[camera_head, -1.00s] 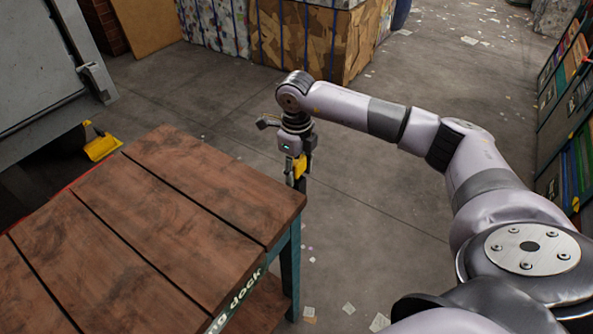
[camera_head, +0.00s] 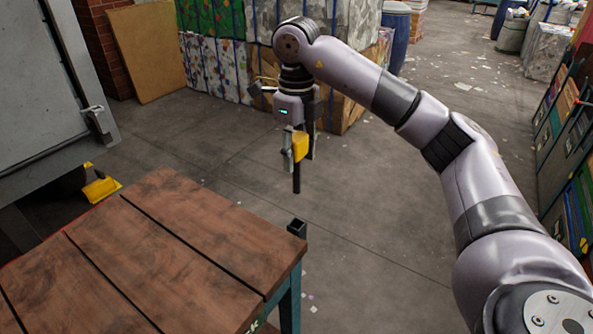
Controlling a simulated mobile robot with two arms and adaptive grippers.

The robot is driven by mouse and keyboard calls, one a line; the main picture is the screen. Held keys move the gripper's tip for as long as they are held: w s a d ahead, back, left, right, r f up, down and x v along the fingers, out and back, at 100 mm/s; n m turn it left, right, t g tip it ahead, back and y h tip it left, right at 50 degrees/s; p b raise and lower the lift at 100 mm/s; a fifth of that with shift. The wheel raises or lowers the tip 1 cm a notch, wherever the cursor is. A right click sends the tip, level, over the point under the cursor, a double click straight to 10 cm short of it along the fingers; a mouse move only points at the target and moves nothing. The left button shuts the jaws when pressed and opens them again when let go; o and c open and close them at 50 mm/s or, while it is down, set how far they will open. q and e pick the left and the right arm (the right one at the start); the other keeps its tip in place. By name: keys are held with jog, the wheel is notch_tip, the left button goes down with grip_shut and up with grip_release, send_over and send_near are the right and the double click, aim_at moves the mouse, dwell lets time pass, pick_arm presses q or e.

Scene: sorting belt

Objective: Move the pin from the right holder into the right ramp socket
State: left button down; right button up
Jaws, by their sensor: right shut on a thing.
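My right gripper (camera_head: 297,150) is shut on the pin, which has a yellow head (camera_head: 301,145) and a dark shaft (camera_head: 297,178). The pin hangs roughly upright with its lower tip free. A small black open-topped square holder (camera_head: 297,228) stands at the right corner of the wooden table. In the picture, the pin's tip is above this holder, with a gap between them. I cannot make out a ramp socket for certain. My left gripper is not in view.
The wooden dock table (camera_head: 170,250) fills the lower left. A grey metal structure (camera_head: 45,110) stands at the left, with a yellow piece (camera_head: 102,188) on the floor beside it. Wrapped bales (camera_head: 215,70) stand behind. The floor (camera_head: 370,230) right of the table is open.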

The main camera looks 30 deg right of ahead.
jog(key=shift+r, duration=0.65)
notch_tip(320, 180, up, 12)
jog(key=p, duration=1.2)
jog(key=shift+f, duration=0.1)
dwell(0.4)
